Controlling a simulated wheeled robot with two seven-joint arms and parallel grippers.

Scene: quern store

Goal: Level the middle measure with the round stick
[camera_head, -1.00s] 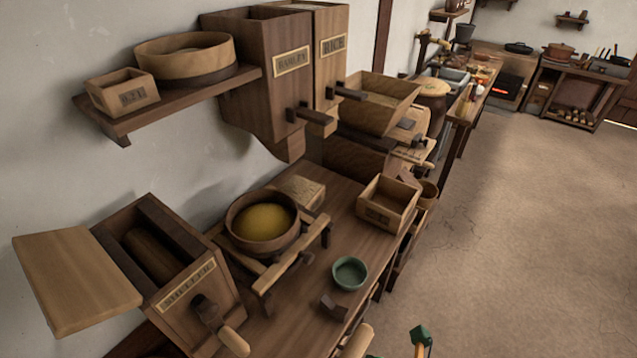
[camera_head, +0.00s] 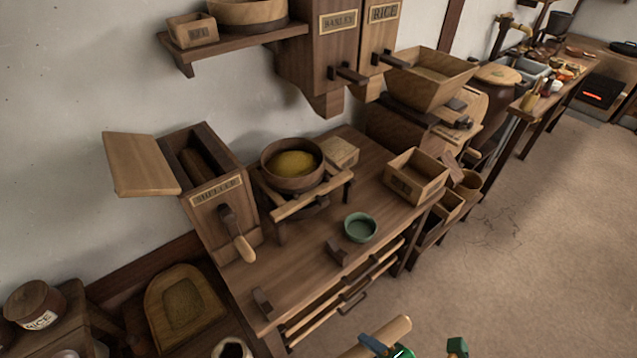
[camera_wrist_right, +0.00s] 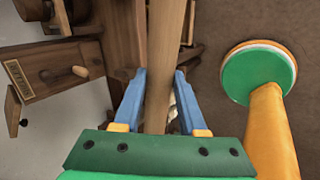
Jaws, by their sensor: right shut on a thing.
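My right gripper (camera_head: 384,347) is at the bottom edge of the head view, in front of the bench. It is shut on the round wooden stick (camera_head: 396,331). In the right wrist view the stick (camera_wrist_right: 165,60) runs between the blue fingers (camera_wrist_right: 158,88). Three boxes could be measures: an open one (camera_head: 407,188) at the bench's right, a smaller one (camera_head: 340,152) beside the bowl stand, and one (camera_head: 192,32) on the wall shelf. Their markings are too small to read, so I cannot tell which is the middle one. My left gripper is not in view.
The bench (camera_head: 300,245) also bears a sheller (camera_head: 220,205), a bowl of yellow grain (camera_head: 292,165) on a stand, and a green bowl (camera_head: 360,227). Barley (camera_head: 335,40) and rice (camera_head: 380,35) bins hang above. Open floor (camera_head: 540,220) lies right.

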